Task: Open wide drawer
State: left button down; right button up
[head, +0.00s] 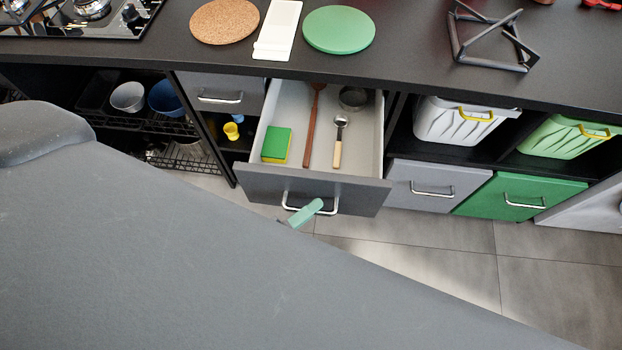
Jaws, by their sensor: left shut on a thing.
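The wide drawer (254,183) with a dark grey front is pulled well out from under the counter, left of the middle in the head view. Its light inside shows a yellow and green sponge (276,145), a long brown utensil (312,125), a ladle with a wooden handle (338,145) and a small metal cup (353,98). My left gripper (308,212), with a green fingertip, is at the drawer's silver handle (287,202) and shut on it. My arm hides much of the gripper. My right gripper is not in view.
The black counter (400,55) carries a cork mat (224,21), a green round board (339,30) and a metal stand (490,40). A small closed drawer (222,92) sits left of the open one. Grey floor (430,262) is clear at the right.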

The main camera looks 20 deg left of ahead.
pick_arm(q)
jog(key=shift+s, duration=0.1)
jog(key=c, duration=1.8)
grip_release()
jog(key=shift+o, duration=0.2)
jog(key=v, duration=0.7)
jog(key=shift+s+a+b, duration=0.2)
jog(key=shift+s+b, duration=0.1)
jog(key=shift+b, duration=0.15)
jog(key=shift+f, duration=0.1)
